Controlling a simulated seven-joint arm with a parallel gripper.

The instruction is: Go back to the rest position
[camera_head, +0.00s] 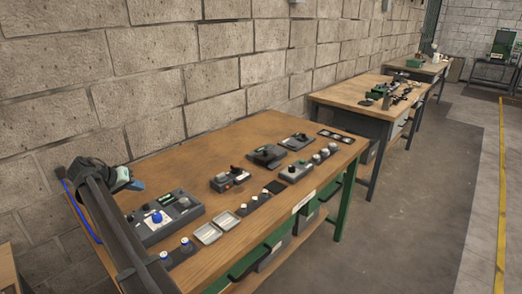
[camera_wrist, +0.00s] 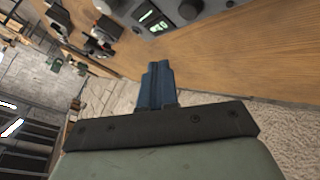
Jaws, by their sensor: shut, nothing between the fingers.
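My gripper (camera_head: 137,185) is at the left end of the wooden workbench in the head view, raised above the bench top. In the wrist view its blue fingers (camera_wrist: 158,82) are together with nothing between them. The fingers point toward the bench edge, and the stone wall shows beside them. In the head view my dark arm runs along the left end of the bench and hides part of it.
On the workbench (camera_head: 262,132) stand a grey control box with a blue knob (camera_head: 160,215), two metal trays (camera_head: 208,234), several small switch boxes and jars. A block wall (camera_head: 150,80) runs behind. Further benches (camera_head: 352,92) stand beyond; the floor at right is clear.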

